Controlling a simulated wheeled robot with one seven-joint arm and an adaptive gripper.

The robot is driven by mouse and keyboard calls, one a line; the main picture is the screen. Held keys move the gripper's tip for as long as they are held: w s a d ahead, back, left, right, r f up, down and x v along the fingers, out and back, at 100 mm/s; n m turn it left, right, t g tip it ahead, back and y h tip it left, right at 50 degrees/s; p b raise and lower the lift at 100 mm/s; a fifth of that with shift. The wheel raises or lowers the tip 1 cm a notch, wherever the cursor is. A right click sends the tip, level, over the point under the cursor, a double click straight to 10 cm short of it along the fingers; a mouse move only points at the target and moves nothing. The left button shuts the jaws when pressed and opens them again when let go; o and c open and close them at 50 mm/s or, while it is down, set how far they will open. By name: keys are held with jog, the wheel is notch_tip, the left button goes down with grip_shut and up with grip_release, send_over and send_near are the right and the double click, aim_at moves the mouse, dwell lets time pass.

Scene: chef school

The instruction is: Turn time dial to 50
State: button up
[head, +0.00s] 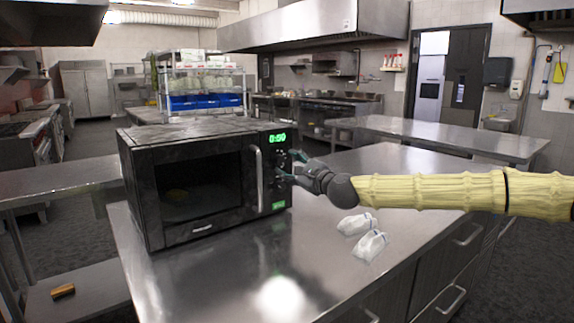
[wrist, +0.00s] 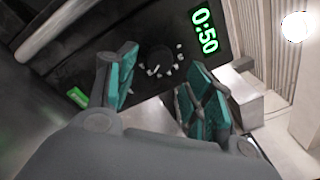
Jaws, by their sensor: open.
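A black microwave (head: 200,180) stands on the steel counter, its door closed. Its green display (head: 277,138) is lit, and in the wrist view the display (wrist: 204,31) reads 0:50. The dark round time dial (wrist: 157,57) sits on the control panel with pale marks around it; in the head view my gripper partly covers that panel. My gripper (head: 288,165) is at the right side of the microwave's front. In the wrist view my gripper (wrist: 163,62) is open, with its green-padded fingers on either side of the dial. I cannot tell whether they touch it.
The microwave's vertical handle (head: 259,179) is just left of the panel. Two white bags (head: 364,235) lie on the counter (head: 225,265) below my arm. The counter in front of the microwave is mostly clear. A green button (wrist: 77,97) is below the dial.

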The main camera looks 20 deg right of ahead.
jog(key=v, duration=0.8)
jog(key=shift+s+d, duration=0.2)
